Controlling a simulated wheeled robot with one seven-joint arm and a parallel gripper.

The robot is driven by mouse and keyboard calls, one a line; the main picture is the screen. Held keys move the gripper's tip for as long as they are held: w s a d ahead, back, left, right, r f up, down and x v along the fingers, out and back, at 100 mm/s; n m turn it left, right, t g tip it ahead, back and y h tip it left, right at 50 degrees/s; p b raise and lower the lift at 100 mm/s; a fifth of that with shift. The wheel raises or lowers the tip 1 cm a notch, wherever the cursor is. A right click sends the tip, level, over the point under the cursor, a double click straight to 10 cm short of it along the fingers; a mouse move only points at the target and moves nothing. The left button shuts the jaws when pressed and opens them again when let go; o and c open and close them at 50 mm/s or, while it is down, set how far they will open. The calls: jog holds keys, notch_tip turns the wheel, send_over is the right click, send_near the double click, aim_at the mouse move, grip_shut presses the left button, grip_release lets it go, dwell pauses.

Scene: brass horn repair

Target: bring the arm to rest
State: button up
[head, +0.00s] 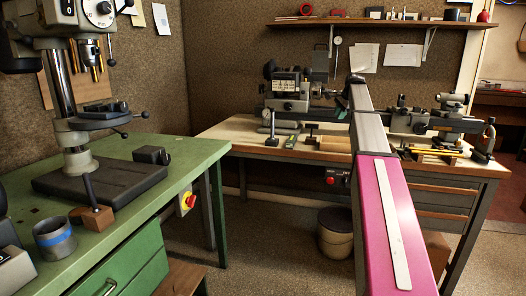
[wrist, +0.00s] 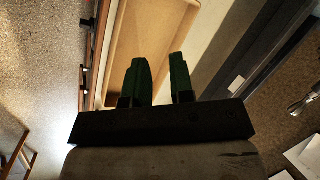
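My arm reaches forward from the lower right of the head view, over the wooden bench (head: 225,131). Its far end stands in front of the back wall, and I cannot make out the fingers there. In the wrist view my gripper (wrist: 161,75) shows two dark green fingers with a gap between them. Nothing is visible in the gap. Behind the fingers is a tan panel (wrist: 135,30) with a raised rim, apart from them as far as I can tell.
A green bench (head: 150,190) with a drill press (head: 65,100) is at the left. A small lathe (head: 290,95) and other tools crowd the wooden bench beside my arm. A shelf (head: 370,21) hangs above. A lidded bin (head: 335,235) stands on the floor below.

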jog(key=s+a+f+n+g, duration=0.15)
jog(key=s+a+f, duration=0.35)
jog(key=f, duration=0.5)
jog(key=s+a+f+n+h, duration=0.1)
jog(key=s+a+f+n, duration=0.15)
jog(key=s+f, duration=0.6)
jog(key=s+a+f+n+g, duration=0.15)
jog(key=s+a+f, duration=0.25)
jog(key=f, duration=0.8)
jog(key=s+a+f+n, duration=0.3)
jog(key=s+f, duration=0.6)
jog(key=s, duration=0.3)
jog(key=s+a+f+n+g+h, duration=0.1)
jog(key=s+a+f+n, duration=0.2)
jog(key=s, duration=1)
notch_tip(320, 180, down, 6)
jog(key=shift+s+a+r+n+g, duration=0.15)
jog(key=shift+s+a+n+g, duration=0.2)
jog(key=shift+n, duration=0.8)
